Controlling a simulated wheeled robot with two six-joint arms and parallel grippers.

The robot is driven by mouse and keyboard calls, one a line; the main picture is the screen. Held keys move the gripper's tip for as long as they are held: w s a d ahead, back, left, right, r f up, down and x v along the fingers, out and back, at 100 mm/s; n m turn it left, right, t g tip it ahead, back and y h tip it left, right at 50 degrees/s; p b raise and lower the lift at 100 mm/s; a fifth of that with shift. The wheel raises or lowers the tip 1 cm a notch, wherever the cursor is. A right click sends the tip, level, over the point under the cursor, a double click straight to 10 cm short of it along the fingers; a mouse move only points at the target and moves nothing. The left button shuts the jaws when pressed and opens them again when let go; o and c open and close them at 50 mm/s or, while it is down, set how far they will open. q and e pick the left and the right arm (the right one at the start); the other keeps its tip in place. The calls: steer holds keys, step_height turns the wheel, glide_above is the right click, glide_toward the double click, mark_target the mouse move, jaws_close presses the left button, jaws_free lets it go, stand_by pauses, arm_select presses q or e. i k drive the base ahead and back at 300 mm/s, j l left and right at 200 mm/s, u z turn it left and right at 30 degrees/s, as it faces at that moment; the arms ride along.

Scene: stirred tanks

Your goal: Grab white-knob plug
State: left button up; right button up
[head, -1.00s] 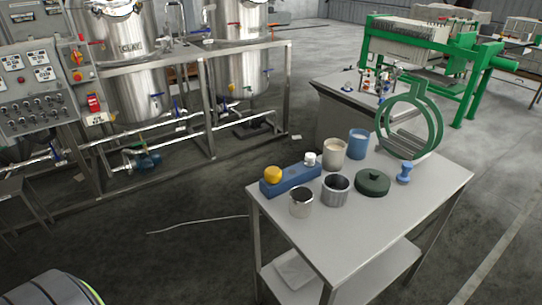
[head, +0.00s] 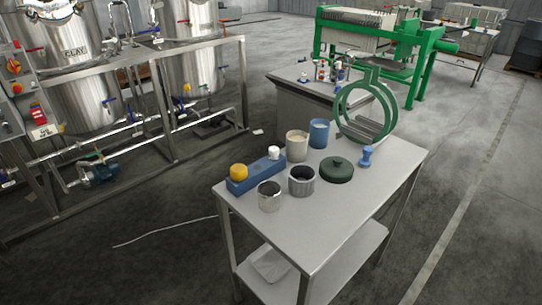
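The white-knob plug (head: 274,152) shows as a white knob at the right end of a long blue block (head: 256,175). A yellow knob (head: 239,171) stands at the block's left end. The block lies along the left edge of a grey metal table (head: 338,218). The part of the plug below its white knob is hidden in the block. Neither of my grippers is in the head view.
Close by on the table are two metal cups (head: 270,196), a beige cup (head: 297,146), a blue cup (head: 319,133), a dark green lidded pot (head: 336,170), a blue stamp-like piece (head: 366,157) and a green ring stand (head: 364,112). The table's front right is bare.

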mark_target(273, 150)
steer(key=l+u, duration=0.1)
steer(key=u, duration=0.35)
steer(key=i+l+u, duration=0.1)
steer(key=u, duration=0.3)
steer(key=l+u, duration=0.3)
steer(key=l, duration=0.45)
steer(key=l+u, duration=0.35)
steer(key=l, duration=0.4)
steer(key=k+l+u, duration=0.1)
steer(key=l+u, duration=0.2)
steer(key=l, duration=0.45)
